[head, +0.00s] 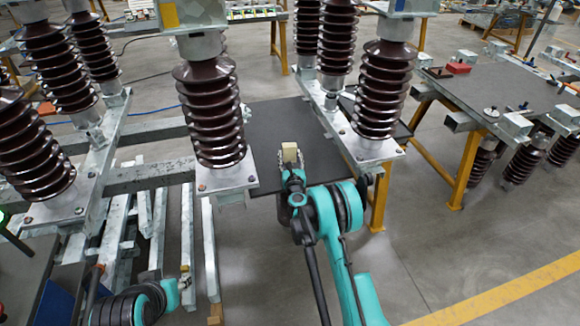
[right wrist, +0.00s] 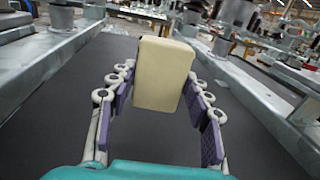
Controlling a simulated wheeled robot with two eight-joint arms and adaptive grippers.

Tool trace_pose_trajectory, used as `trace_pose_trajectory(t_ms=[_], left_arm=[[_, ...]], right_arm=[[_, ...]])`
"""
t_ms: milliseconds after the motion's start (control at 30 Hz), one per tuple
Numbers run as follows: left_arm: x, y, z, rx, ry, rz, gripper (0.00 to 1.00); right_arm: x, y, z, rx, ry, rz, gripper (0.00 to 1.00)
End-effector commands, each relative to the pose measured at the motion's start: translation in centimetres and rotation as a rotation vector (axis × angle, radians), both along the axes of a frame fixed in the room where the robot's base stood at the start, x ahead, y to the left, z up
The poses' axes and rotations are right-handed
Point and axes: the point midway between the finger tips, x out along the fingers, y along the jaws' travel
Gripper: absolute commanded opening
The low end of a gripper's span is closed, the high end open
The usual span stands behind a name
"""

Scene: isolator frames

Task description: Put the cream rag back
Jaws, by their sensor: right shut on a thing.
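The cream rag (head: 289,152) looks like a small folded block. My right gripper (head: 291,165) is shut on it above a dark tabletop (head: 265,115). In the right wrist view the rag (right wrist: 163,75) stands upright between the purple finger pads of the right gripper (right wrist: 160,90). The dark tabletop (right wrist: 60,110) lies below it, and I cannot tell whether the rag touches it. My left gripper (head: 184,282) is low at the left, over grey metal bars, small and partly seen; its jaws are unclear.
Brown ribbed insulators (head: 208,110) on metal frames stand left of the rag, and another (head: 383,90) stands to its right. Metal beams flank the dark tabletop. A workbench (head: 490,90) with a red block (head: 458,68) stands further right. Floor is open at lower right.

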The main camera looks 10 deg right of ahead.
Motion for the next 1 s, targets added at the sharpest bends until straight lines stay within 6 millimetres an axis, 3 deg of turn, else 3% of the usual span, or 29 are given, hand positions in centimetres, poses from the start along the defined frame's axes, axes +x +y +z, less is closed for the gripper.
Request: trace_pose_trajectory(t_ms=[267,633,667,733,1000], left_arm=[[0.0,0.0,-2.1,0.0,0.0,0.0,0.4],[0.0,0.0,-1.9,0.0,0.0,0.0,0.4],[0.0,0.0,-1.9,0.0,0.0,0.0,0.4],[0.0,0.0,-1.9,0.0,0.0,0.0,0.4],[0.0,0.0,-1.9,0.0,0.0,0.0,0.4]], right_arm=[[0.0,0.0,-3.9,0.0,0.0,0.0,0.26],[0.0,0.0,-4.1,0.0,0.0,0.0,0.26],[0.0,0.0,-4.1,0.0,0.0,0.0,0.52],[0.0,0.0,-4.1,0.0,0.0,0.0,0.7],[0.0,0.0,-4.1,0.0,0.0,0.0,0.7]])
